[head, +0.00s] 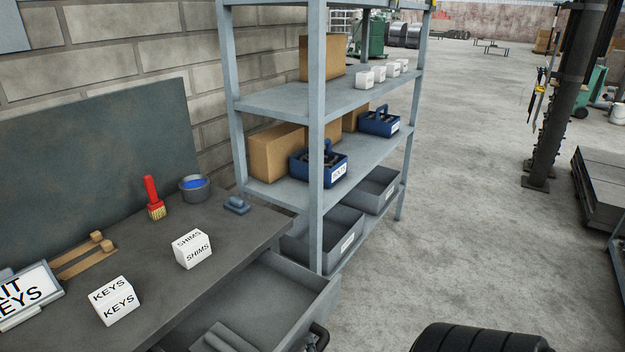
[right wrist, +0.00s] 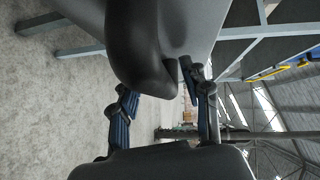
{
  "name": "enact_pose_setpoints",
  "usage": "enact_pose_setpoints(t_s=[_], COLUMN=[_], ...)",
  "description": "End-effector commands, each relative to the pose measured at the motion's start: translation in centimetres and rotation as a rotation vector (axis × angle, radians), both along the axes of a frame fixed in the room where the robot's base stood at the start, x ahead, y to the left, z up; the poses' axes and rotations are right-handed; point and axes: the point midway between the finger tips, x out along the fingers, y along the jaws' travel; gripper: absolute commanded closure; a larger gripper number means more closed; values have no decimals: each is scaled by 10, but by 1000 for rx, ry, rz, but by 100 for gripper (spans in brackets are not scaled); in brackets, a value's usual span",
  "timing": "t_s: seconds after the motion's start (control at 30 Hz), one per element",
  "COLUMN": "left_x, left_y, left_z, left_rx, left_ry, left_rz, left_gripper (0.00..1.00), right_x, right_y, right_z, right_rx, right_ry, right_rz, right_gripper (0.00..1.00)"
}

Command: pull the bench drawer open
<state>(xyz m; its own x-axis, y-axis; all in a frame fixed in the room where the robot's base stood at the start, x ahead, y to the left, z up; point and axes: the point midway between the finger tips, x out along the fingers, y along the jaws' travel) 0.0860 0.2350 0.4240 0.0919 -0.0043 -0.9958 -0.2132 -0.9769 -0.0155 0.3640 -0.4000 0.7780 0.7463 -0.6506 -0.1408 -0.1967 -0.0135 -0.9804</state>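The bench drawer (head: 318,296) stands pulled out from under the grey bench (head: 237,240), its inside showing from above. A grey object (head: 226,338) lies in it. Its dark handle (head: 320,334) is at the front, partly cut off by the lower picture edge. In the right wrist view the handle (right wrist: 140,45) looms large and dark in front of the grey drawer front. My right gripper (right wrist: 162,92) has a finger on either side of the handle, close against it; the handle hides part of the fingertips. My left gripper is in neither view.
On the bench are a SHIMS box (head: 193,250), a KEYS box (head: 114,302), a red brush (head: 153,198) and a tin with blue contents (head: 194,188). A metal shelf rack (head: 318,150) stands just beyond the drawer. Open concrete floor (head: 460,180) lies to the right.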

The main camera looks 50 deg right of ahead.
Motion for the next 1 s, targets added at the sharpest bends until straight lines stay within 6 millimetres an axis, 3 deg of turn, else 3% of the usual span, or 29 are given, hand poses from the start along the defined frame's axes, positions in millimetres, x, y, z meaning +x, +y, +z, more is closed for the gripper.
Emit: enact_pose_setpoints(t_s=[0.27, 0.7, 1.0], left_x=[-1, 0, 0], left_y=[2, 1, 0], left_z=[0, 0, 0], left_rx=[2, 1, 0], left_ry=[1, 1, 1], left_rz=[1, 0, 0], left_gripper=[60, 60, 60], right_x=[-4, -68, -89], right_y=[4, 59, 77], right_z=[1, 12, 17], right_rx=[1, 1, -1], right_ry=[-1, 3, -1], right_rz=[0, 0, -1], right_gripper=[53, 53, 53])
